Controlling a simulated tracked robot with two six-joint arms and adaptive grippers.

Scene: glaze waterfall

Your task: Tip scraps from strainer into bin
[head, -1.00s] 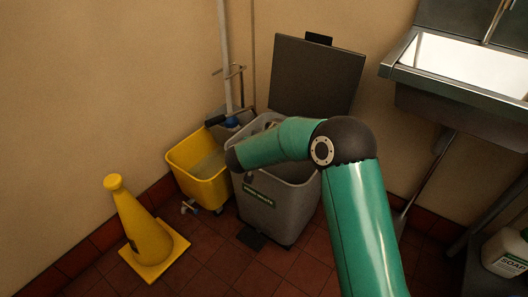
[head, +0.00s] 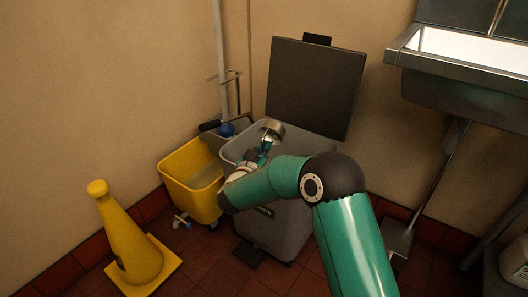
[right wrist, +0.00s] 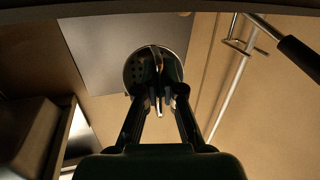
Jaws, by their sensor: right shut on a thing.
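The strainer (head: 273,126) is a small metal bowl above the mouth of the grey bin (head: 285,227). My right gripper (head: 265,147) is shut on it. In the right wrist view, the strainer's round perforated bowl (right wrist: 134,72) shows beyond the fingertips of my right gripper (right wrist: 158,98), with its handle between them. The strainer looks tilted. Any scraps in it cannot be made out. The bin's dark lid (head: 315,85) stands open against the wall. My arm hides part of the bin's front and rim. My left gripper is not in view.
A yellow mop bucket (head: 192,190) stands left of the bin, with a pole rising behind it. A yellow cone (head: 128,240) stands at the front left. A metal sink (head: 450,75) is on the right wall. A long-handled tool (head: 400,235) leans below it.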

